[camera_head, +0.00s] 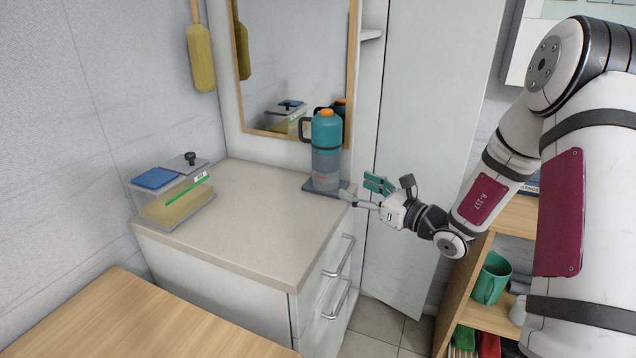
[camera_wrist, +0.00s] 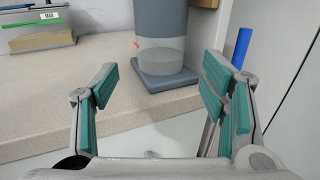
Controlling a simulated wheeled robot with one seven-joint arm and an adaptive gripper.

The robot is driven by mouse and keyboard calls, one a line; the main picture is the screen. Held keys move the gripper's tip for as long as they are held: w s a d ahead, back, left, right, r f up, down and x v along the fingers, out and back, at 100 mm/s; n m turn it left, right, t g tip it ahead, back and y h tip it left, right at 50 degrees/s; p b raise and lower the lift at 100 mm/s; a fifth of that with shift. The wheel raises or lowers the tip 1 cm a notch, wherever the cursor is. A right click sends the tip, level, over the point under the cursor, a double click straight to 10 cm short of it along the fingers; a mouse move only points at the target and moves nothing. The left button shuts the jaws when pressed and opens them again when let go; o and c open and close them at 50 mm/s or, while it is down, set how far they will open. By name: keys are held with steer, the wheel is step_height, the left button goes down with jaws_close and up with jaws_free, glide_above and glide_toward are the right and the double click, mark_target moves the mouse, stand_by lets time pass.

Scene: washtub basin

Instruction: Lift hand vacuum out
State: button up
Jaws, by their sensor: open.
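The hand vacuum (camera_head: 327,140) is an upright device with a teal upper body, orange top button, dark side handle and clear grey lower bin. It stands on a dark grey base (camera_head: 316,188) at the back right corner of the beige counter. In the wrist view the vacuum's lower part (camera_wrist: 161,55) and its base (camera_wrist: 165,80) show beyond my fingers; its top is cut off. My gripper (camera_head: 361,191) is open and empty, just right of the vacuum and beyond the counter's edge. Its teal-padded fingers (camera_wrist: 163,90) are spread apart, not touching the vacuum.
A clear box (camera_head: 175,200) with a blue-and-grey lid sits on the counter (camera_head: 250,225) at left. A mirror (camera_head: 290,70) is behind the vacuum. A white door panel (camera_head: 425,130) stands behind my gripper. A shelf with a green mug (camera_head: 491,278) is at lower right.

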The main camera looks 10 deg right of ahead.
mark_target(326, 171)
steer(key=b+x, duration=0.1)
steer(key=x, duration=1)
steer(key=shift+w+a+r, duration=0.1)
steer(key=shift+w+a, duration=0.05)
steer(key=shift+w, duration=0.2)
steer(key=c, duration=0.9)
steer(key=shift+r, duration=0.1)
steer(key=shift+c, duration=0.9)
